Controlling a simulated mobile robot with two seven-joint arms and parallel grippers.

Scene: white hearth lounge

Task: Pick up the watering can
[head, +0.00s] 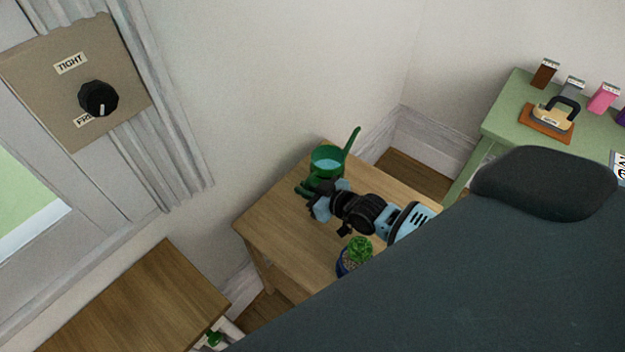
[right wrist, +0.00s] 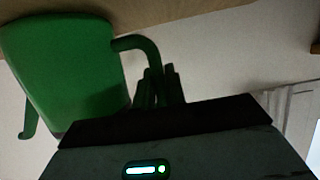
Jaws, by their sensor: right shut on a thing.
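The green watering can (head: 326,156) is at the back corner of a small wooden table (head: 268,226), with its long spout pointing up and to the right. Light blue shows inside its open top. My right gripper (head: 318,196) reaches in from the right at the near side of the can. In the right wrist view the can (right wrist: 65,65) fills the left side, and its curved handle runs to my right gripper's fingers (right wrist: 160,88), which are shut on it. I cannot tell whether the can touches the table. My left gripper is not in view.
A potted cactus (head: 358,251) in a blue pot stands on the table close beside my right arm. White walls meet behind the table. A green table (head: 507,107) with small items is at the right, and a wooden surface (head: 140,305) is at the lower left.

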